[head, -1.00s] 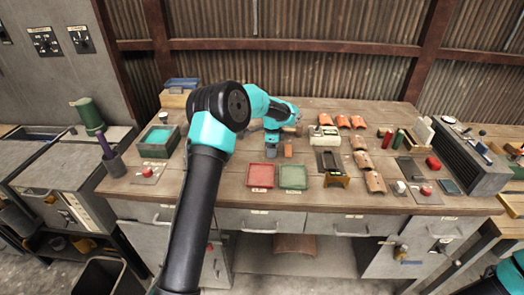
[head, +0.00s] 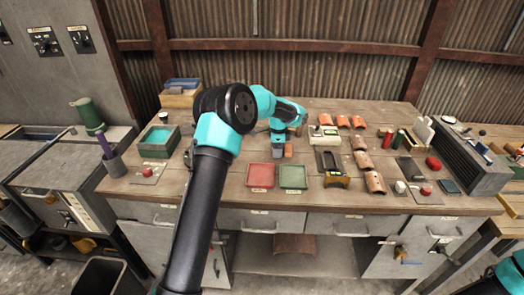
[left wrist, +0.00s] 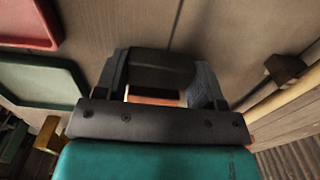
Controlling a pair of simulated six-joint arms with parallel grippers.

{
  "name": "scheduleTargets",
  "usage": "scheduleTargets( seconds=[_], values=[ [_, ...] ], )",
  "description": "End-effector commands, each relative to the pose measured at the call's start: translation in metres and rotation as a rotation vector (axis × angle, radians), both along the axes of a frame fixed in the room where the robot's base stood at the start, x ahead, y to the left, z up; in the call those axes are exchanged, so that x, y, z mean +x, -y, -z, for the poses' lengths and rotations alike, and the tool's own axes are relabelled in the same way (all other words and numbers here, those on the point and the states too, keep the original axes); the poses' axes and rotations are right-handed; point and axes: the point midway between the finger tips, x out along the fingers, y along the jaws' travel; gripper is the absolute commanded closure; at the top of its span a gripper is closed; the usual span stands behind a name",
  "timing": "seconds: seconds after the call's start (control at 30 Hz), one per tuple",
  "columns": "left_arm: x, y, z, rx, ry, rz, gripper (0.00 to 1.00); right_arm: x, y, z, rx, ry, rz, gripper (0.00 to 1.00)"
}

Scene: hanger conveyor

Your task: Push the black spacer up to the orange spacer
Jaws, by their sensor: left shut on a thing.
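My left gripper (head: 279,152) is low over the middle of the bench, behind the two shallow trays. In the left wrist view its fingers (left wrist: 159,82) are shut on the black spacer (left wrist: 160,62), a dark block lying between them. The orange spacer (head: 289,150) sits just right of the gripper in the head view. In the left wrist view the orange spacer (left wrist: 153,97) shows as a strip between the black spacer and my palm, partly hidden. I cannot tell whether the two spacers touch. My right gripper is out of view.
A red tray (head: 248,180) and a green tray (head: 280,181) lie in front of the gripper. A green-lined bin (head: 158,142) stands on the left.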

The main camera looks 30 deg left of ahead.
Motion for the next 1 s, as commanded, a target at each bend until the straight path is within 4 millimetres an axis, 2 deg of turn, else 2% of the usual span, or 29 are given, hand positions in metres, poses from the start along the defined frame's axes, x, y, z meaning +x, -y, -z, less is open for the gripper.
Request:
scheduleTargets(
  seconds=[0.9,0.93,1.0],
  values=[
    [0.006,0.013,0.000,0.000,0.000,0.000,0.54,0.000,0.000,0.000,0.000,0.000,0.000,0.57],
    [0.006,0.013,0.000,0.000,0.000,0.000,0.35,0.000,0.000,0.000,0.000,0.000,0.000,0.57],
    [0.006,0.013,0.000,0.000,0.000,0.000,0.28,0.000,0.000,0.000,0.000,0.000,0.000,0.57]
  ],
)
